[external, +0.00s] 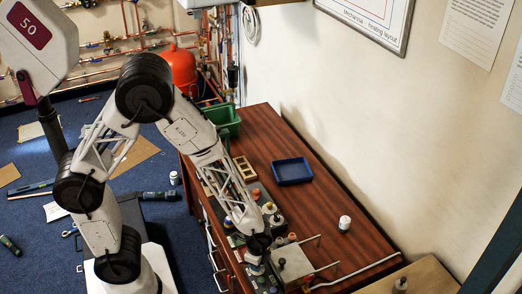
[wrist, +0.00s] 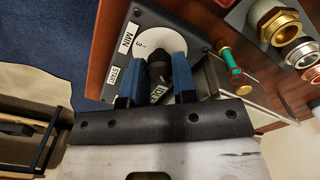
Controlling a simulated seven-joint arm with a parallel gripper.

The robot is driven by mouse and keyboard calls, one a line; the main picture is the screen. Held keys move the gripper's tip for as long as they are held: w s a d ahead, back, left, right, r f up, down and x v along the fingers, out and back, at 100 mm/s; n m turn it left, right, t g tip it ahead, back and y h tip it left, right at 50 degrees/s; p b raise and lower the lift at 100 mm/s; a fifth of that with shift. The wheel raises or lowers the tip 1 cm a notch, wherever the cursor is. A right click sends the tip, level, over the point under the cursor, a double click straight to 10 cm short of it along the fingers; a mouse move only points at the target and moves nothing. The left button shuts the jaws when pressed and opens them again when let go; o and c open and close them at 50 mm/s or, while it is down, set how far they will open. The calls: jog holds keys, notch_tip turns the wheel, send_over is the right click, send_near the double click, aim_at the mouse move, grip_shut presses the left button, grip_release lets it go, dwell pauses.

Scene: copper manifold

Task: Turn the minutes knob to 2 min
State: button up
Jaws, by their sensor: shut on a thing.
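The minutes knob (wrist: 158,70) is black and stands on a round white dial (wrist: 165,37) on a grey panel (wrist: 150,17). A white "MIN" label (wrist: 127,39) sits beside the dial, and a "3" shows on the dial's left part. My gripper (wrist: 156,80) has blue fingers on both sides of the knob and is shut on it. The fingers hide much of the dial, so I cannot tell which mark the knob points at. In the external view my gripper (external: 255,262) is low at the bench's near end, with the knob hidden.
Brass and copper fittings (wrist: 283,27) and a green and red part (wrist: 232,66) lie close to the right of the panel. A metal box (external: 292,262) stands right of my gripper.

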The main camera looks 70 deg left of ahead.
jog(key=m, duration=0.4)
jog(key=shift+m, duration=0.4)
jog(key=m, duration=0.3)
jog(key=shift+m, duration=0.3)
jog(key=m, duration=0.3)
jog(key=shift+s+m, duration=0.1)
jog(key=shift+m, duration=0.2)
jog(key=m, duration=0.4)
jog(key=o, duration=0.9)
jog(key=shift+o, duration=0.2)
jog(key=shift+r, duration=3.95)
